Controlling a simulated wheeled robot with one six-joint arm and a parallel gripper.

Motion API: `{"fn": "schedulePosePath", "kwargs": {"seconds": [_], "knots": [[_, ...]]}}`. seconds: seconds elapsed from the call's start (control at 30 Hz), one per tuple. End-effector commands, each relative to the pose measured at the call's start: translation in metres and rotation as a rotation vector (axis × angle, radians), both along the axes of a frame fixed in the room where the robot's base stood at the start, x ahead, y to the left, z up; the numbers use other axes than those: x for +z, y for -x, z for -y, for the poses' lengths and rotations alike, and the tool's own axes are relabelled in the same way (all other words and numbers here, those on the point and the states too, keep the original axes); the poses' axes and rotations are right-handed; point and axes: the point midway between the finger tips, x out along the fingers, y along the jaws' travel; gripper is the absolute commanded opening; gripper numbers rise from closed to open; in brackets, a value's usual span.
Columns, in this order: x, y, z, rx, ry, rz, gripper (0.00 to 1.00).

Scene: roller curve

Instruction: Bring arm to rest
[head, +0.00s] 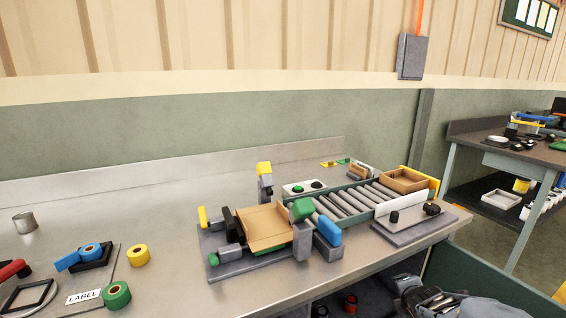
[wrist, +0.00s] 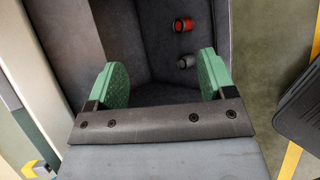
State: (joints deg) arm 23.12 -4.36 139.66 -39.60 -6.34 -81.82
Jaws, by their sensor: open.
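My gripper (wrist: 164,84) shows in the wrist view with its two green finger pads wide apart. Nothing is between them. Beyond the pads is a dark grey recess, with a red cylinder (wrist: 183,25) and a grey cylinder (wrist: 186,61) in it, both clear of the fingers. In the head view, part of my arm is low at the right, beside and below the bench's front edge. My fingertips cannot be made out there.
The metal bench (head: 175,255) carries a roller conveyor (head: 345,203), an open cardboard box (head: 263,228) at its left end and a wooden tray (head: 404,181) at its right. Tape rolls, including a yellow one (head: 138,255), lie at left. A second table (head: 500,150) stands at right.

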Motion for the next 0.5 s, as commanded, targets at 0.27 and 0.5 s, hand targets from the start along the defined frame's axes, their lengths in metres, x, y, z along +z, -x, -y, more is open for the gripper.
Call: {"fn": "schedulePosePath", "kwargs": {"seconds": [0.27,0.5], "knots": [[0.156,0.063,-0.074,-0.796,-0.692,0.002,0.76],[0.211,0.116,-0.131,-1.255,-1.043,-0.097,0.76]]}}
